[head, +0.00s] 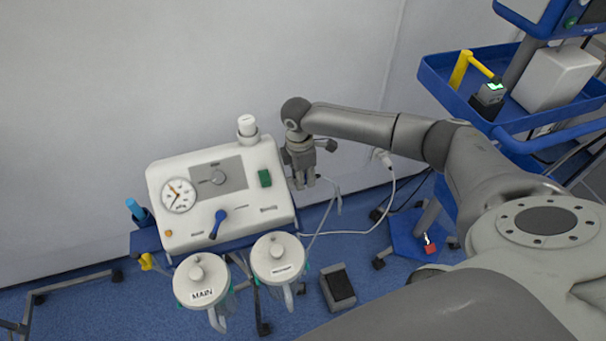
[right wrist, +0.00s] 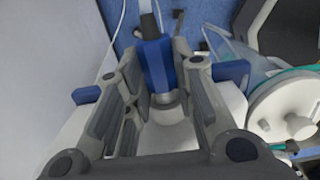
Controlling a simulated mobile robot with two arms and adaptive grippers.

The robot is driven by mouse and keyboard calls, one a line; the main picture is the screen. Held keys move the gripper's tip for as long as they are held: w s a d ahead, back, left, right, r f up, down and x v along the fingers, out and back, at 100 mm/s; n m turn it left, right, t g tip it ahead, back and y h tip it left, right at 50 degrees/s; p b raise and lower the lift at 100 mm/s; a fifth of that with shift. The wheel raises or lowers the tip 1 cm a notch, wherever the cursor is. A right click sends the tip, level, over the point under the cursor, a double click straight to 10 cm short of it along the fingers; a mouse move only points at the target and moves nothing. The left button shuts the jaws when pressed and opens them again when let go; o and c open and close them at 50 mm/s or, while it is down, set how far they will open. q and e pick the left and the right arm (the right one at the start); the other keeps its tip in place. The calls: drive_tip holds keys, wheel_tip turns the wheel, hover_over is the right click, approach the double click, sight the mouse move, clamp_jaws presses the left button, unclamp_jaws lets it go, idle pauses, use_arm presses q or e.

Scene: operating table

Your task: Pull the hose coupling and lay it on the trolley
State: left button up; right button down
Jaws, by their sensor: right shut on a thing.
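My right gripper (head: 302,182) is beside the right end of the white suction unit (head: 222,195) in the head view. In the right wrist view its fingers (right wrist: 160,75) are shut on the blue hose coupling (right wrist: 158,66). A metal collar shows at the coupling's near end, and a pale hose leaves its far end. The coupling is hidden by my gripper in the head view. I cannot tell whether it is still seated in a socket. The blue trolley (head: 432,76) stands at the right in the head view. My left gripper is not in view.
A yellow-handled device (head: 488,94) and a white box (head: 556,78) stand on the trolley's upper shelf. Two canisters, one marked MAIN (head: 200,282), hang before the unit. A pedal (head: 338,288) and cables lie on the blue floor. The wall is close behind.

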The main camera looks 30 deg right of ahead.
idle(0.4)
drive_tip(key=shift+d+r+p, duration=0.1)
drive_tip(key=shift+d+p, duration=0.05)
drive_tip(key=shift+p, duration=0.3)
drive_tip(key=shift+d, duration=0.25)
drive_tip(key=shift+s+d+p, duration=0.15)
drive_tip(key=shift+d+p, duration=0.05)
drive_tip(key=shift+p, duration=0.3)
drive_tip(key=shift+d, duration=0.1)
drive_tip(key=shift+d, duration=0.15)
drive_tip(key=shift+s+d+p, duration=0.15)
drive_tip(key=shift+p, duration=0.25)
drive_tip(key=shift+d, duration=0.15)
